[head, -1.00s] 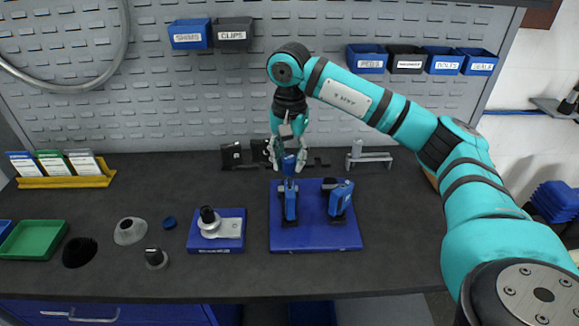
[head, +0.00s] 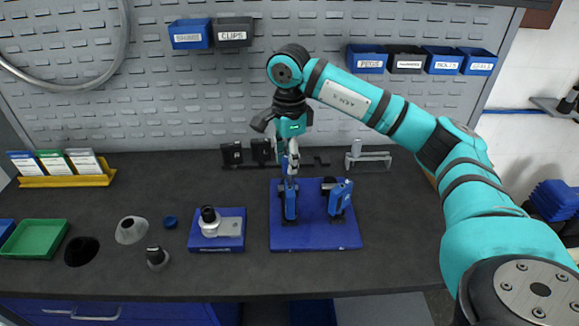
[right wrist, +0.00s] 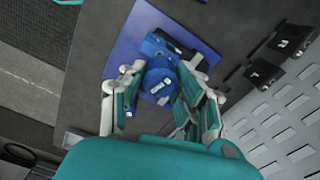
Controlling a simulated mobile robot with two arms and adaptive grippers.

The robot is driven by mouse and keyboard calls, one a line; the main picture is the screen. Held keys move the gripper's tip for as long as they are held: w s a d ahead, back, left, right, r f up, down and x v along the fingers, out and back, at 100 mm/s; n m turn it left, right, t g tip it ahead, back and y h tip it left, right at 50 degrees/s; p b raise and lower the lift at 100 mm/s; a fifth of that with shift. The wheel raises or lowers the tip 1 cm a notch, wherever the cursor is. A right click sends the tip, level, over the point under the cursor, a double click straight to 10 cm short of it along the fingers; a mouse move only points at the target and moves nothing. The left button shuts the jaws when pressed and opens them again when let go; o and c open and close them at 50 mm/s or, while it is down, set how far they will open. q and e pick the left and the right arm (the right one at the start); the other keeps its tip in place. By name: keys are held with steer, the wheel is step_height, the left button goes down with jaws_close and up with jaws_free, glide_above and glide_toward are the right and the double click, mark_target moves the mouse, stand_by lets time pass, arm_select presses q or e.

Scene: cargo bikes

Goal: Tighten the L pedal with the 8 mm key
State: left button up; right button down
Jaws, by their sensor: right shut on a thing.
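My right gripper (head: 290,172) is over the left part of a blue board (head: 315,238), pointing down. It is shut on an upright blue tool (head: 290,204) with a white label, which stands at the board. In the right wrist view the fingers (right wrist: 160,98) close on both sides of this blue tool (right wrist: 161,77). A second blue upright piece (head: 340,197) stands on the board to the right. The label sizes are too small to read, so I cannot tell which is the 8 mm key. The pedal cannot be made out. My left gripper is not in view.
Two black blocks (head: 232,153) with pale letters stand at the back. A metal bracket (head: 369,158) stands behind the board. The front right bench is clear.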

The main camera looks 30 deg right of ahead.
steer(key=shift+f+b, duration=0.35)
steer(key=shift+f, duration=0.1)
stand_by(0.7)
steer(key=c, duration=1.6)
jaws_free()
jaws_close()
steer(key=n, duration=0.3)
steer(key=shift+f+b, duration=0.1)
steer(key=shift+b, duration=0.3)
steer(key=n, duration=0.3)
steer(key=shift+s+n, duration=0.1)
steer(key=shift+n, duration=0.2)
